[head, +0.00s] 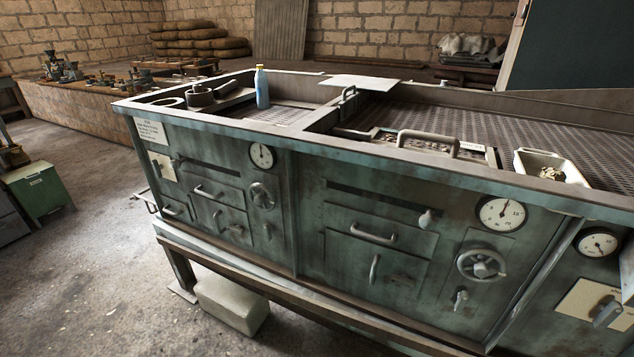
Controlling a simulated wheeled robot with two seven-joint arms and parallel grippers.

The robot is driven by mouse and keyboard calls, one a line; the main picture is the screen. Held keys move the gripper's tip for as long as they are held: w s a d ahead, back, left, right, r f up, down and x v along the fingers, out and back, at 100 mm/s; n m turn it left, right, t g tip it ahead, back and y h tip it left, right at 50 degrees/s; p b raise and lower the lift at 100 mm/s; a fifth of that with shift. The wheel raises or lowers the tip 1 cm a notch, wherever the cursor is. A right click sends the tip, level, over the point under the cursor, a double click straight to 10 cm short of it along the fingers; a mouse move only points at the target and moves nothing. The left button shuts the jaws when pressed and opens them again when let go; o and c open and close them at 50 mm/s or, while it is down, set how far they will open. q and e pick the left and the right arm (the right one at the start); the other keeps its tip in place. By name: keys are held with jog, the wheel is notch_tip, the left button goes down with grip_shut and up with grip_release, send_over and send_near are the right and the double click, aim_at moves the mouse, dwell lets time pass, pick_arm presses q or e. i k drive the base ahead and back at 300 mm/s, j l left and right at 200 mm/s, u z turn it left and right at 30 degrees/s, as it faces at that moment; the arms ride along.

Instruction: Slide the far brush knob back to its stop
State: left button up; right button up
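The green metal machine (310,240) has a dark horizontal slot in each of two front panels. Neither gripper shows clearly. A pale grey shape cut off at the right edge cannot be identified.
Handwheels (482,265), dials (502,213) and drawer handles stick out from the front. A blue bottle (262,88), a pan (200,96) and a white tray (548,168) stand on top. A stone block (232,304) lies below.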

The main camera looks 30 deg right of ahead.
aim_at(427, 221)
jog(key=z, duration=1.65)
